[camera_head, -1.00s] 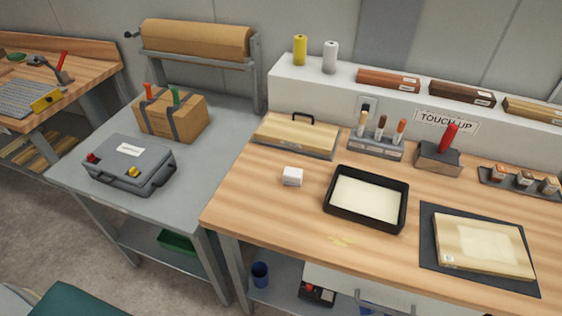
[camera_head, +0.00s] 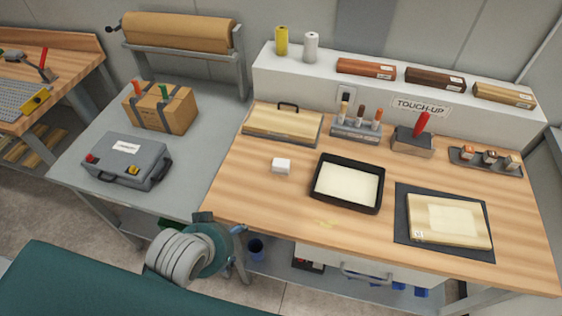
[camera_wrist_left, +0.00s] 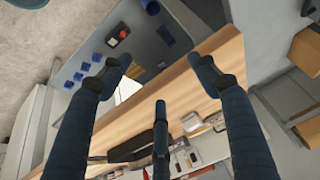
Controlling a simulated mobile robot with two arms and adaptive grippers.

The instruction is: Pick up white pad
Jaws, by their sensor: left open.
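The white pad (camera_head: 281,166) is a small white block on the wooden bench top, left of the black tray (camera_head: 348,183). My left gripper (camera_head: 238,230) shows only partly in the head view, just off the bench's front left corner, below and left of the pad and apart from it. In the left wrist view its dark fingers (camera_wrist_left: 160,78) are spread wide with nothing between them. A small pale block (camera_wrist_left: 190,122) beyond the fingertips there looks like the pad. My right gripper is in neither view.
A wooden panel with a handle (camera_head: 283,124) lies behind the pad. A marker rack (camera_head: 357,131) stands farther right, and a board (camera_head: 448,220) lies on a dark mat. The bench top in front of the pad is clear. A grey case (camera_head: 125,160) sits on the side table.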

